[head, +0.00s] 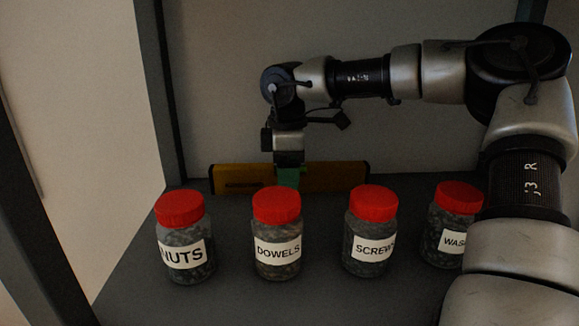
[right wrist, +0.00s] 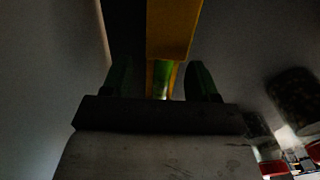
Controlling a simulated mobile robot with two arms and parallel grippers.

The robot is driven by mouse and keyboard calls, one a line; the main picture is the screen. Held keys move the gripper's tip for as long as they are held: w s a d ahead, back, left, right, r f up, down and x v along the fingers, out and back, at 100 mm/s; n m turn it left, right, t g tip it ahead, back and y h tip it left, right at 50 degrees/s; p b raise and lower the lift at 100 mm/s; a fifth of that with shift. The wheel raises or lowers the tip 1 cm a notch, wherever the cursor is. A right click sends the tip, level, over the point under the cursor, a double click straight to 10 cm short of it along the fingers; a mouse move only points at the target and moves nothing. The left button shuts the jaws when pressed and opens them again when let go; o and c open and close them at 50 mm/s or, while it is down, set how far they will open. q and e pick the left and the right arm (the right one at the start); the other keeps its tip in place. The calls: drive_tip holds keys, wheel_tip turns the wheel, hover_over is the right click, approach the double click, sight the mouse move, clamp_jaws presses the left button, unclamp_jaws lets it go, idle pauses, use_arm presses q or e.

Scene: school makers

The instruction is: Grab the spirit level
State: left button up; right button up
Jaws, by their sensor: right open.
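The spirit level (head: 335,177) is a long yellow bar with dark ends. In the head view it stands at the back of the shelf, behind the row of jars. My right gripper (head: 288,177) reaches down to the middle of the level, and its green fingers hide part of it. In the right wrist view the level (right wrist: 172,30) runs between the two fingers of my right gripper (right wrist: 161,80). A gap shows on each side, so the gripper is open around it. A green vial shows in the level there. My left gripper is not in view.
Red-lidded jars stand in front of the level: nuts (head: 186,240), dowels (head: 278,238), screws (head: 370,235), and a partly hidden one (head: 447,225) beside my right arm. A wall rises close behind the level. The shelf's front left (head: 135,285) is bare.

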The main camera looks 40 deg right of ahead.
drive_tip(key=shift+d+f, duration=0.1)
drive_tip(key=shift+f, duration=0.5)
clamp_jaws()
drive_tip(key=shift+r, duration=0.1)
